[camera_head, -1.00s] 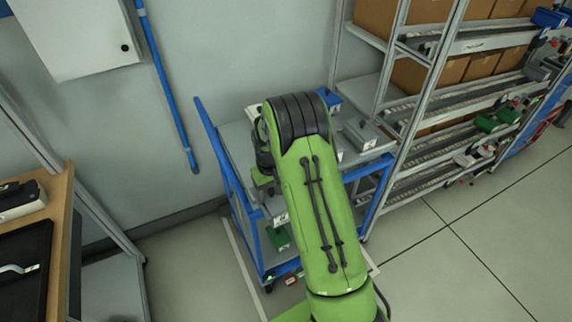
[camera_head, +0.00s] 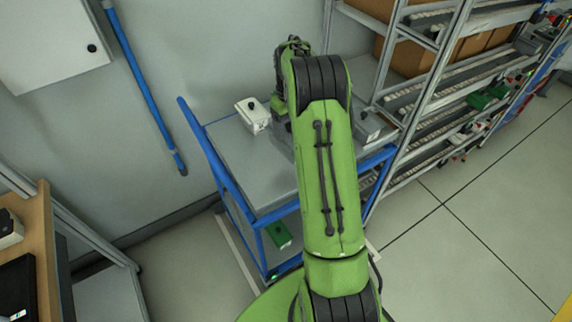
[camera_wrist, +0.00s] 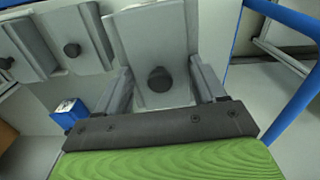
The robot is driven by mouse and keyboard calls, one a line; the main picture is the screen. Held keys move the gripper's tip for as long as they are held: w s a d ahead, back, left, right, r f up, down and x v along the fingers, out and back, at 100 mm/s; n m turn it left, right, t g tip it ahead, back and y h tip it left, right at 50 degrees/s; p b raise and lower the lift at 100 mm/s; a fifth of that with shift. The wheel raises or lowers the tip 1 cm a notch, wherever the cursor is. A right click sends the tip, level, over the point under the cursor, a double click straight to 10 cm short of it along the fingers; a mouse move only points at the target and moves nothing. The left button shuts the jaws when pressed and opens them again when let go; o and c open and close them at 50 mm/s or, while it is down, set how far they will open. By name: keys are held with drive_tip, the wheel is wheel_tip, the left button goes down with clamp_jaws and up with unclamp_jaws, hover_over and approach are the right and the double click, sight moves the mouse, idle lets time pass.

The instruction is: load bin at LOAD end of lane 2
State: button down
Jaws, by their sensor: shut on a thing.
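My gripper (camera_wrist: 162,88) is shut on a pale grey bin (camera_wrist: 140,35) with a black knob; its two fingers sit on either side of it. In the head view my green arm hides the gripper and most of this bin. A white bin (camera_head: 253,116) with a black knob stands on the cart's top shelf, just left of the arm; I cannot tell whether it is the held one. The flow rack (camera_head: 415,112) with sloping roller lanes stands at the right. I cannot read which lane is lane 2.
The blue-framed cart (camera_head: 208,150) stands below the arm, its top largely bare. A green bin (camera_head: 279,235) is on its lower shelf. More grey bins (camera_wrist: 70,40) and a blue bin (camera_wrist: 68,112) show in the wrist view. Open floor (camera_head: 480,225) lies at the right.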

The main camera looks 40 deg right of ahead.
drive_tip(key=f, duration=1)
drive_tip(key=shift+w, duration=0.3)
drive_tip(key=shift+s, duration=0.1)
drive_tip(key=c, duration=0.6)
unclamp_jaws()
drive_tip(key=shift+f+b, duration=0.1)
drive_tip(key=shift+b, duration=0.25)
drive_tip(key=o, duration=0.5)
